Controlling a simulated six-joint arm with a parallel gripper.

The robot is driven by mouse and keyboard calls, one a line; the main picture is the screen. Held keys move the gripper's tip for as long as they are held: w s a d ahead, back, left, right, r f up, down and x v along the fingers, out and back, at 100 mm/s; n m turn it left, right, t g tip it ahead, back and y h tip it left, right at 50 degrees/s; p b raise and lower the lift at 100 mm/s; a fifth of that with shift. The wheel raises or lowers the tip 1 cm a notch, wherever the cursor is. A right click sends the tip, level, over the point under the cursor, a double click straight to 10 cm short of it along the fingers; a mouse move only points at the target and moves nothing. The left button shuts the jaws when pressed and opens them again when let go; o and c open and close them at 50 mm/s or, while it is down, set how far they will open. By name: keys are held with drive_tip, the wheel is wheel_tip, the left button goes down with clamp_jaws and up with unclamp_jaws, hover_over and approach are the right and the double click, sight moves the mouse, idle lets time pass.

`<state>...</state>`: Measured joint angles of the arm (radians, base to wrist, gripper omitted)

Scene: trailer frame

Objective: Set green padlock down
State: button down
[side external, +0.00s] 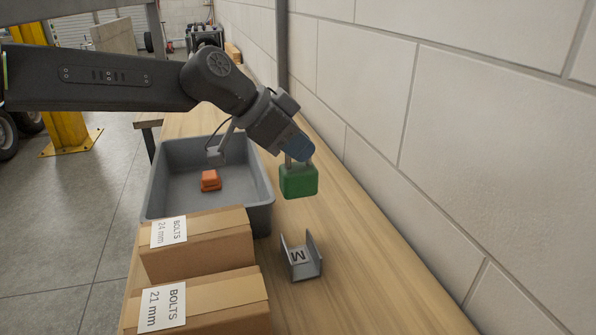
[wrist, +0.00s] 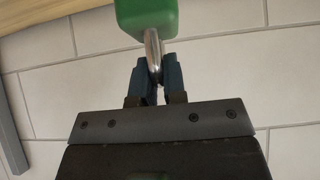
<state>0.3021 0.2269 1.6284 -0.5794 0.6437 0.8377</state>
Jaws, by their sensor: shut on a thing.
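The green padlock (side external: 299,181) hangs body-down from my gripper (side external: 299,157), above the wooden bench and clear of it. In the wrist view my gripper (wrist: 156,78) is shut on the padlock's silver shackle (wrist: 153,48), with the green body (wrist: 147,16) beyond the fingertips at the top edge. The fingers partly hide the shackle.
A grey bin (side external: 258,192) holding an orange object (side external: 210,181) stands left of the padlock. A small grey U-shaped holder marked M (side external: 301,258) sits on the bench (side external: 366,277) nearer the camera. Two bolt boxes (side external: 207,247) (side external: 215,304) stand front left. A block wall (side external: 490,130) runs along the right.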

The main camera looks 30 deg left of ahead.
drive_tip(key=w+a+r, duration=0.2)
drive_tip(key=w+a, duration=0.4)
drive_tip(key=w, duration=0.3)
drive_tip(key=shift+w+a+f, duration=0.15)
drive_tip(key=shift+f, duration=1.55)
drive_tip(key=shift+w+a+f, duration=0.15)
drive_tip(key=shift+a+f, duration=0.05)
drive_tip(key=shift+f, duration=1.5)
drive_tip(key=shift+w+a+f, duration=0.15)
drive_tip(key=shift+f, duration=1.55)
drive_tip(key=c, duration=1.6)
unclamp_jaws()
drive_tip(key=shift+f, duration=0.25)
drive_tip(key=shift+c, duration=0.2)
drive_tip(key=o, duration=0.5)
drive_tip(key=shift+c, duration=0.2)
drive_tip(key=shift+r, duration=0.1)
